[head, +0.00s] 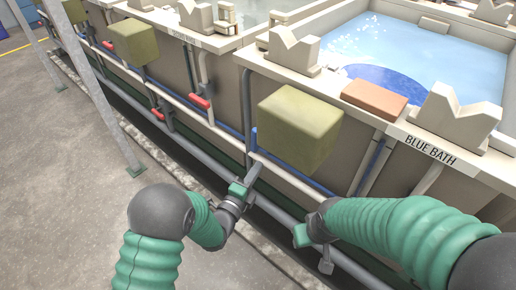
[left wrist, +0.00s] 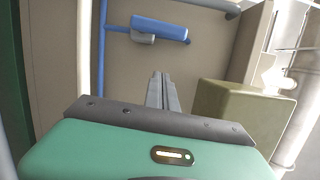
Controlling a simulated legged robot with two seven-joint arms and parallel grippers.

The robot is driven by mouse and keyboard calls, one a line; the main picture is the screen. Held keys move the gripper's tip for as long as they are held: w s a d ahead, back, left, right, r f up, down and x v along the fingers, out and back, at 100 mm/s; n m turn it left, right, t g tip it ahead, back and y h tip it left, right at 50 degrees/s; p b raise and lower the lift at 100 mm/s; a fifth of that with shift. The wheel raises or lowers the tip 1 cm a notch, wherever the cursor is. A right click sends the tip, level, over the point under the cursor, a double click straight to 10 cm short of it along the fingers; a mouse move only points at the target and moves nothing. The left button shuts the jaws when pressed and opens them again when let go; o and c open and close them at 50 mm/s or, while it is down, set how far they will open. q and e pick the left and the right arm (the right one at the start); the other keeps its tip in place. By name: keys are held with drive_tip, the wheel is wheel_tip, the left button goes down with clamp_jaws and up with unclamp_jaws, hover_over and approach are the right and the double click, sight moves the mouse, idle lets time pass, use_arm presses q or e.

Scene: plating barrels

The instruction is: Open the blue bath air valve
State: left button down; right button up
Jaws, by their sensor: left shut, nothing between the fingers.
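The blue bath (head: 445,60) is the right-hand tank, with "BLUE BATH" on its rim. A blue valve handle (head: 254,140) shows on the pipes at its front, left of the olive box. In the left wrist view the blue handle (left wrist: 160,29) lies across the top on a grey valve body, beside a blue pipe (left wrist: 102,60). My left gripper (head: 256,170) is shut and empty, just below the handle in the head view; its fingertips (left wrist: 163,76) are apart from the handle. My right gripper (head: 326,264) hangs low by the bath front; its fingers are unclear.
An olive box (head: 300,128) sticks out from the bath front, close right of my left gripper; it also shows in the left wrist view (left wrist: 228,118). Red valve handles (head: 200,102) sit farther left. A grey post (head: 100,90) stands left. The concrete floor (head: 60,180) is clear.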

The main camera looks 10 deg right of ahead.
use_arm(q)
drive_tip(key=w+d+b, duration=0.1)
drive_tip(key=w+d, duration=0.1)
drive_tip(key=w, duration=0.7)
drive_tip(key=shift+w+d+r, duration=0.15)
drive_tip(key=shift+w+d, duration=0.05)
drive_tip(key=shift+w, duration=0.1)
drive_tip(key=shift+w+a+r+b, duration=0.3)
drive_tip(key=shift+w+a+b, duration=0.1)
drive_tip(key=shift+w+b, duration=0.1)
